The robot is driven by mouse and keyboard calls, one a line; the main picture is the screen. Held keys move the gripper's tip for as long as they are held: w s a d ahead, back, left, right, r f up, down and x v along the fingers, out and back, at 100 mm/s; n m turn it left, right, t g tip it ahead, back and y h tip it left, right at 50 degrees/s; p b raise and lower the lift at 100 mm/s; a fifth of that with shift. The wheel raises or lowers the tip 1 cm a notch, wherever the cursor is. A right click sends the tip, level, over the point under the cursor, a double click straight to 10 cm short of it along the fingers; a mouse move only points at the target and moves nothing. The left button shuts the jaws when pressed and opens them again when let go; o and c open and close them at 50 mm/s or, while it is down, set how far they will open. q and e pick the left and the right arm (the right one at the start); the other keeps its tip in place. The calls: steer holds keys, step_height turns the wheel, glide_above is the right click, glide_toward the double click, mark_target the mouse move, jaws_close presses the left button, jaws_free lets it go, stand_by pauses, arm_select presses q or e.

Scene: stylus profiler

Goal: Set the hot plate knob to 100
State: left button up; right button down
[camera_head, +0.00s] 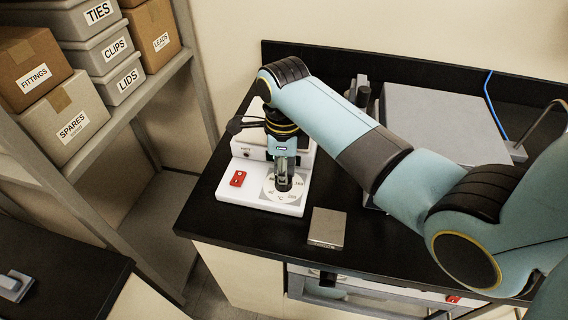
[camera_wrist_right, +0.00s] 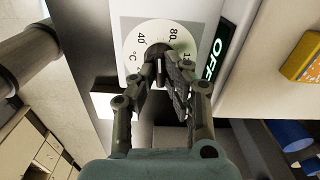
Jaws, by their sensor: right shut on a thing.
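The white hot plate (camera_head: 228,196) stands near the left end of the black bench. Its front panel has a round pale dial (camera_head: 270,191) with printed numbers and a red switch (camera_head: 238,178). My right gripper (camera_head: 284,172) points down at the dial and is shut on the dark knob (camera_wrist_right: 157,52). In the right wrist view the dial (camera_wrist_right: 133,42) shows 40, 80 and °C around the knob, and the fingers (camera_wrist_right: 158,72) hide part of its scale. The knob's pointer cannot be made out. A dark display beside the dial reads OFF (camera_wrist_right: 214,62). My left gripper is not in view.
A small grey box (camera_head: 327,228) lies on the bench right of the hot plate, near the front edge. A large grey slab-topped device (camera_head: 440,120) stands behind my right arm. Shelves with labelled boxes (camera_head: 70,120) stand at the left.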

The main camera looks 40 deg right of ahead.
steer(key=shift+s+f, duration=0.15)
steer(key=m, duration=0.7)
steer(key=shift+a, duration=0.1)
steer(key=c, duration=1.6)
jaws_free()
steer(key=shift+f, duration=0.1)
steer(key=n, duration=0.8)
steer(key=shift+n, duration=0.4)
jaws_close()
